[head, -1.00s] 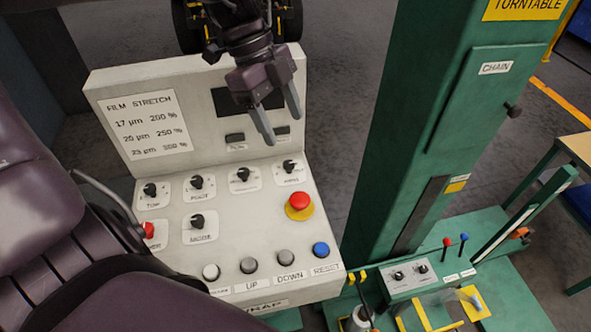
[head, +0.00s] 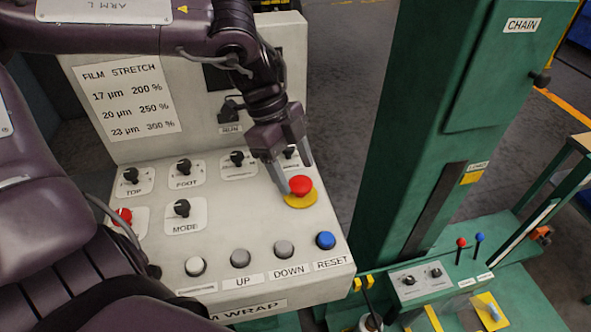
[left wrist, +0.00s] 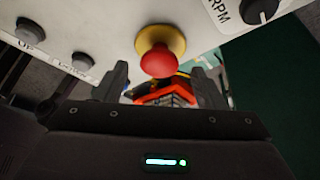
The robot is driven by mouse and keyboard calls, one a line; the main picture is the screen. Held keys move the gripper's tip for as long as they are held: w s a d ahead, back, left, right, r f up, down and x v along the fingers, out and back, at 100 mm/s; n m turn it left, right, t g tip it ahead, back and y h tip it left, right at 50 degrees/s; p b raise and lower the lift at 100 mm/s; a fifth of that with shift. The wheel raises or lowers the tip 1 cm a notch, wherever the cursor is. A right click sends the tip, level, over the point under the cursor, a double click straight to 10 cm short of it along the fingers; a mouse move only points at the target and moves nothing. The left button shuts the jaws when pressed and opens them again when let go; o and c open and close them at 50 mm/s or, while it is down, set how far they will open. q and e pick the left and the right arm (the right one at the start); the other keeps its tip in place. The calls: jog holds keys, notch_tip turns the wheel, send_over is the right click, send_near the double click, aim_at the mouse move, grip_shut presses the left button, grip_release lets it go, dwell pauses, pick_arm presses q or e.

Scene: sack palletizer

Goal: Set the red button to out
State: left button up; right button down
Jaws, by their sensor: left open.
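The red button (head: 301,186) is a mushroom head on a yellow round base, on the sloped top of the white control panel (head: 225,220). In the left wrist view the red button (left wrist: 158,61) hangs in front of the gap between my fingers. My left gripper (head: 294,178) is open, its fingers pointing down around or just above the button in the head view. In the left wrist view the left gripper (left wrist: 163,82) shows a finger to each side of the button, with no clear contact. My right gripper is not in view.
The UP (head: 240,258), DOWN (head: 284,248) and blue RESET (head: 326,240) buttons line the front edge. A green column (head: 410,120) rises to the right.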

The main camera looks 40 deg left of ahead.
pick_arm(q)
jog(key=shift+d+f, duration=0.3)
jog(key=shift+f, duration=0.25)
grip_shut()
jog(key=shift+r+p, duration=0.3)
jog(key=shift+r, duration=0.35)
jog(key=shift+w, duration=0.15)
jog(key=shift+c, duration=2.4)
grip_release()
jog(key=o, duration=0.5)
